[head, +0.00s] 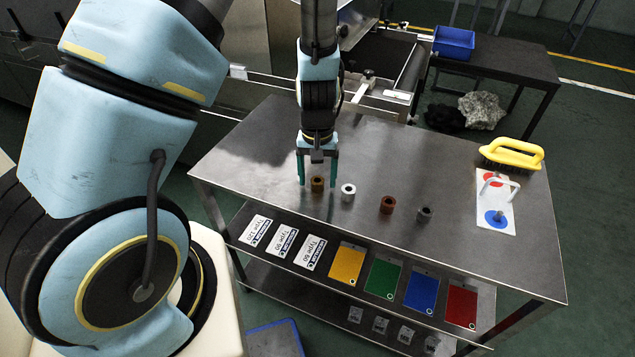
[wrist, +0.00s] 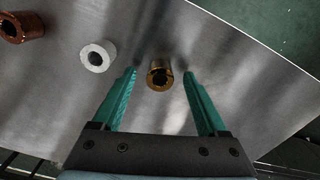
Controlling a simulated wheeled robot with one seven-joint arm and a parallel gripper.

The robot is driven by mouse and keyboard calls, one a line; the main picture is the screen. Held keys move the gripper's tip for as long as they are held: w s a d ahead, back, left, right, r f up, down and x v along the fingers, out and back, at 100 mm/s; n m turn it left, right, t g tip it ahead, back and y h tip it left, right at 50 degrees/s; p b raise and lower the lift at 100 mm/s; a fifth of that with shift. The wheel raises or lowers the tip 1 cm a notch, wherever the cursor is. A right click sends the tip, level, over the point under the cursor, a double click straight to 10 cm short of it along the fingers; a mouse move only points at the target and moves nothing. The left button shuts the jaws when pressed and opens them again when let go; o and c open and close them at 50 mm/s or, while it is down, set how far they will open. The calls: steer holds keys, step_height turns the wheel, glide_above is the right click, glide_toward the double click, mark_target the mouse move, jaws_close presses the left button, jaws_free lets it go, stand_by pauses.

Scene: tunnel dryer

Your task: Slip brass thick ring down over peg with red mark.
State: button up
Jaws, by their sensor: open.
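The brass thick ring (head: 317,185) stands on the metal table at the left end of a row of rings. In the wrist view the brass ring (wrist: 160,74) lies ahead of and between the fingertips, with space on both sides. My gripper (head: 318,183) is open and empty, pointing down over the ring; its green fingers also show in the wrist view (wrist: 160,75). On the right, a white card (head: 507,221) bears a red mark (head: 494,181) and a blue mark (head: 495,218), each with a peg.
A white ring (head: 348,192), a copper-brown ring (head: 387,205) and a grey ring (head: 424,214) stand right of the brass ring. A yellow-handled brush (head: 511,154) lies behind the card. The table (head: 450,170) is clear between the grey ring and card.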

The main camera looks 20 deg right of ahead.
jaws_close()
stand_by(0.6)
